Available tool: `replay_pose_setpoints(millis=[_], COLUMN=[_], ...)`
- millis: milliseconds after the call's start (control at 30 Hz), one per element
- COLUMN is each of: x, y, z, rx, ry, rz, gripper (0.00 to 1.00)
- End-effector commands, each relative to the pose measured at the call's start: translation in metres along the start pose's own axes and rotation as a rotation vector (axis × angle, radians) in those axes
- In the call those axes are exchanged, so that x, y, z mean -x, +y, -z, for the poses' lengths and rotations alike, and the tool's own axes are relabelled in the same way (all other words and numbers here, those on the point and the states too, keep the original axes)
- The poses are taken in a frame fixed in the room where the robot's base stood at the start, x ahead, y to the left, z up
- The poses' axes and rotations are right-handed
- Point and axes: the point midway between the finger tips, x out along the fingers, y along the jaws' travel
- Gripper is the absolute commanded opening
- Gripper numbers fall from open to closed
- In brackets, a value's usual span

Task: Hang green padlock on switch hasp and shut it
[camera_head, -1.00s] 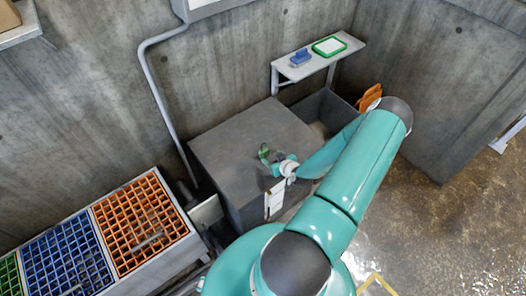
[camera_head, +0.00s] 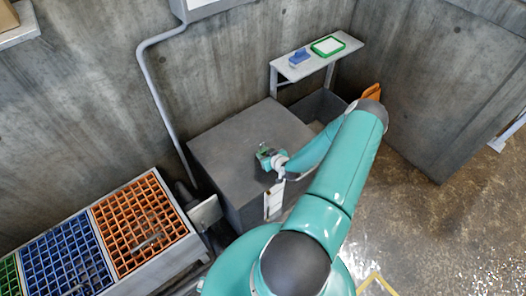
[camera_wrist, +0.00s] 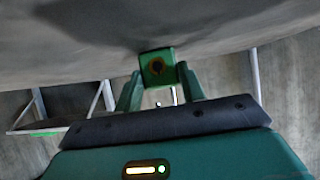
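My gripper (camera_head: 268,155) is low over the dark grey box top in the head view. In the wrist view, the green padlock (camera_wrist: 157,68) sits between the two green fingertips (camera_wrist: 160,84), its face with a dark round keyhole toward the camera. The fingers are shut on it. In the head view it is only a small green shape at the end of my gripper. Its shackle cannot be made out. I cannot identify the switch hasp in either view.
The dark grey box (camera_head: 235,140) stands under my gripper. A shelf (camera_head: 345,47) behind holds a blue item (camera_head: 300,57) and a green-rimmed tray (camera_head: 328,46). Orange, blue and green grids (camera_head: 140,220) lie left. A conduit (camera_head: 152,80) climbs the wall to a grey box (camera_head: 205,8).

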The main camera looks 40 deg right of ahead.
Motion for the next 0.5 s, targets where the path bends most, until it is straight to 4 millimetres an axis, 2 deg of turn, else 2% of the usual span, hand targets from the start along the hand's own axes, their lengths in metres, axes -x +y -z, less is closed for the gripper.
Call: replay_pose_setpoints(millis=[500], x=[0.007], y=[0.0], z=[0.013], rx=[0.0], ry=[0.001], rz=[0.0], gripper=[0.22])
